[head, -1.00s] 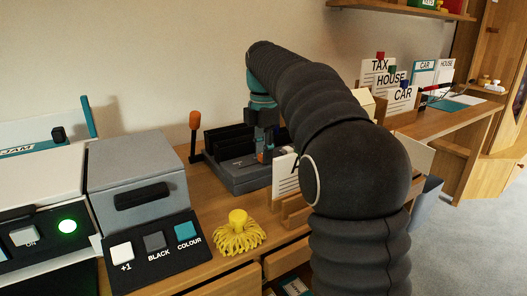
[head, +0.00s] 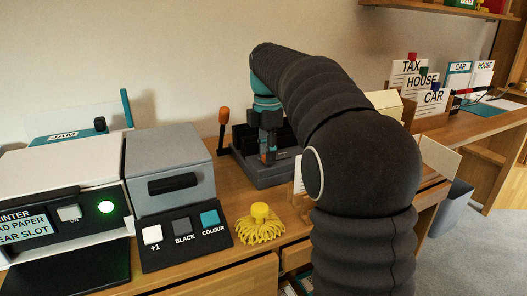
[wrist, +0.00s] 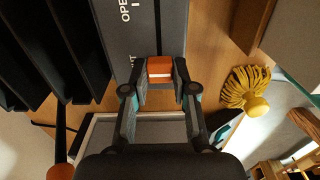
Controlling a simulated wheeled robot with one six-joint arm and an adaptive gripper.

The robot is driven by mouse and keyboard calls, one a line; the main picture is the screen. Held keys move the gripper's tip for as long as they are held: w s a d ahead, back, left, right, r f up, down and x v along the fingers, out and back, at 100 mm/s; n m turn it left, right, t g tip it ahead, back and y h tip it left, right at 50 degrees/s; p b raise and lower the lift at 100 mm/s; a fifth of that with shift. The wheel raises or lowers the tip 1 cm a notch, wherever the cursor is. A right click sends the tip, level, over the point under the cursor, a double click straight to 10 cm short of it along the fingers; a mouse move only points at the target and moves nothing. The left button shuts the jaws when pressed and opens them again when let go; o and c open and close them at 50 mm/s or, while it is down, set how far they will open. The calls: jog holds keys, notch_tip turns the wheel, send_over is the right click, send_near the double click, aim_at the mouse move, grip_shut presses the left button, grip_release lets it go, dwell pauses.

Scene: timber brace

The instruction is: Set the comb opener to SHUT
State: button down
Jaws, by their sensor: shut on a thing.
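The comb opener (head: 262,176) is a grey box with black upright plates at the back of the desk. Its top shows in the wrist view (wrist: 135,40), with a dark slot and the word OPEN partly cut off at the upper edge. A second word, ending in T and partly hidden, lies nearer my gripper. My gripper (wrist: 160,82) is shut on an orange slider knob (wrist: 160,67) with a pale band. The knob sits beside that second word, away from OPEN. In the head view my gripper (head: 268,158) points down onto the opener; the knob is mostly hidden there.
An orange-tipped lever (head: 223,116) stands at the opener's left. A yellow tasselled thing (head: 260,225) lies in front. A grey box with buttons (head: 168,170) and a printer (head: 65,190) stand left. Cards on racks (head: 425,95) stand right.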

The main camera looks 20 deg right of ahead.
jog(key=shift+a, duration=0.15)
jog(key=c, duration=0.9)
grip_release()
jog(key=shift+a, duration=0.2)
jog(key=shift+d, duration=0.15)
jog(key=shift+r, duration=0.15)
jog(key=shift+r, duration=5.85)
